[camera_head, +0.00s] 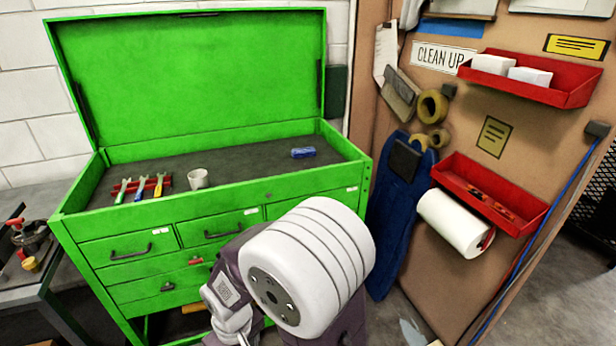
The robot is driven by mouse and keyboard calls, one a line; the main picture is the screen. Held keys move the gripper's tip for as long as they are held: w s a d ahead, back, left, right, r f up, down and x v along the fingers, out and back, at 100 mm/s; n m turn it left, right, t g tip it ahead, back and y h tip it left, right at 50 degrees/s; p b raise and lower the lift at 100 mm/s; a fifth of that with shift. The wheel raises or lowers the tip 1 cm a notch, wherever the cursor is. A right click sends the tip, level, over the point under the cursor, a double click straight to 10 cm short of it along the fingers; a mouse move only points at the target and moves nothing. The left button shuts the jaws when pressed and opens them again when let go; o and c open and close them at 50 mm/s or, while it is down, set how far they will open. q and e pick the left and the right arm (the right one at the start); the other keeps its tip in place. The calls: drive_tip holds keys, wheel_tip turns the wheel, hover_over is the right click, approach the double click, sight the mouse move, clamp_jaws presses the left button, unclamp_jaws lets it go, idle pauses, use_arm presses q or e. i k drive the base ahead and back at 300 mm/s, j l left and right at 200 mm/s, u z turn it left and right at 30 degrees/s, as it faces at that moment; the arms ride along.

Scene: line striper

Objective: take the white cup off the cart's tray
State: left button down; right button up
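The white cup (198,179) stands upright in the dark-lined top tray of the green cart (225,216), left of the middle. Nothing touches it from above, and its rim and side are in plain view. The lower right of the cart's front is hidden from view.
Colored-handled tools in a red holder (142,188) lie left of the cup. A small blue object (303,153) lies at the tray's back right. The raised green lid (195,80) stands behind. A pegboard with red bins (530,80) and a paper roll (455,222) is on the right.

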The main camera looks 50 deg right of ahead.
sight(200, 184)
drive_tip(key=z, duration=0.9)
